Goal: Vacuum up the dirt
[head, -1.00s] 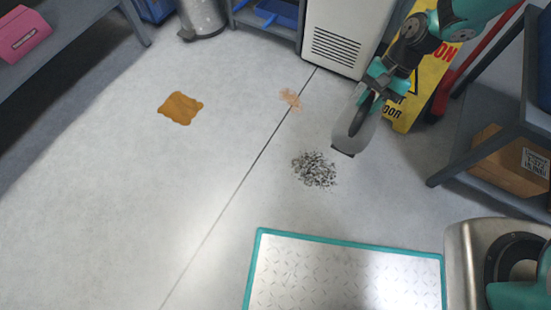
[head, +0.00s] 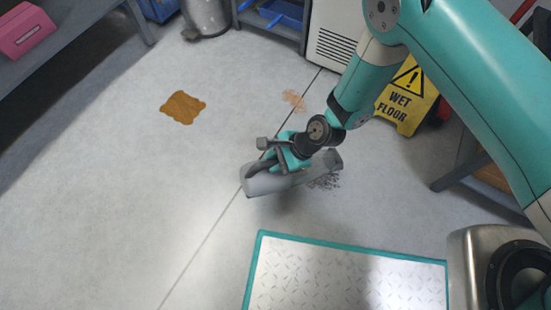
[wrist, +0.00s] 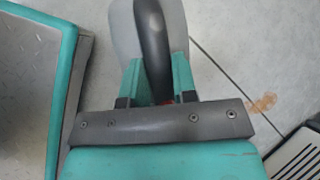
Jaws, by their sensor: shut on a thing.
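My gripper (head: 287,157) is shut on the dark handle of a grey handheld vacuum (head: 262,184). In the wrist view, the gripper (wrist: 158,78) has its teal fingers on either side of the black handle, with the vacuum's grey body (wrist: 124,30) beyond. Whether the vacuum touches the floor is unclear. An orange-brown patch (head: 183,107) and a pale peach smudge (head: 295,99) lie on the floor; the smudge (wrist: 263,102) also shows in the wrist view.
A teal-edged metal plate (head: 340,275) lies in front. A yellow wet-floor sign (head: 408,98) and a dark shelf (head: 460,160) stand at right. A white vented cabinet (head: 335,45) and a metal bin (head: 205,18) stand at the back.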

